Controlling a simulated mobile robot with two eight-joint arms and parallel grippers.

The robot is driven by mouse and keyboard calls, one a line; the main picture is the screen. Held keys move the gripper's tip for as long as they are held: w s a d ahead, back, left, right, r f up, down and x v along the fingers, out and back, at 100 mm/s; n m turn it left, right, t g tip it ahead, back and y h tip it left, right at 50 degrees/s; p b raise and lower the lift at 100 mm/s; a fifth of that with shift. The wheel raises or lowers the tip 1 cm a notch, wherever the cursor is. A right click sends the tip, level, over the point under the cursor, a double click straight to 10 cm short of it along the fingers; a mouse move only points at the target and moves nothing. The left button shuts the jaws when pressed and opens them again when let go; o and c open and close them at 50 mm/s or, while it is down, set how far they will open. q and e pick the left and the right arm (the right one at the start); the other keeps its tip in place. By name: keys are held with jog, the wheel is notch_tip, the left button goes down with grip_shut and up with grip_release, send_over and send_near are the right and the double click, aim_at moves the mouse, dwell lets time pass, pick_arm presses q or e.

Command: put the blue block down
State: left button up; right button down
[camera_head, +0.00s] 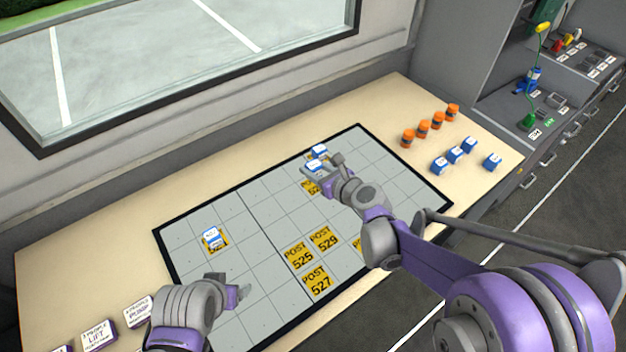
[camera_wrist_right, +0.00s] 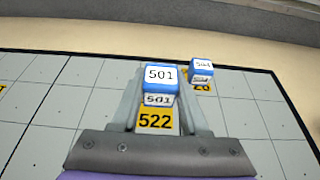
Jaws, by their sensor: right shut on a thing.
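A blue block with a white top marked 501 (camera_wrist_right: 160,77) is between the fingers of my right gripper (camera_head: 325,170), which is shut on it. It also shows in the head view (camera_head: 314,167). In the right wrist view the yellow tile 522 (camera_wrist_right: 156,121) lies just on the near side of the block; I cannot tell whether the block touches the board. A second blue block (camera_wrist_right: 201,70) stands close by to the right, on a yellow tile. My left gripper (camera_head: 240,291) is over the board's near left part, its jaws unclear.
The grey gridded board (camera_head: 260,270) carries yellow POST tiles (camera_head: 316,280) and a blue-and-white block (camera_head: 212,237) at left. Orange cylinders (camera_head: 422,128) and several blue blocks (camera_head: 455,155) stand on the tabletop at right. Labelled blocks (camera_head: 97,335) lie at front left.

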aim_at(314, 185)
jog(key=shift+w+f, duration=0.1)
jog(key=shift+f, duration=2.25)
jog(key=shift+f+b, duration=0.15)
jog(key=shift+b, duration=0.25)
jog(key=shift+c, duration=2.1)
grip_release()
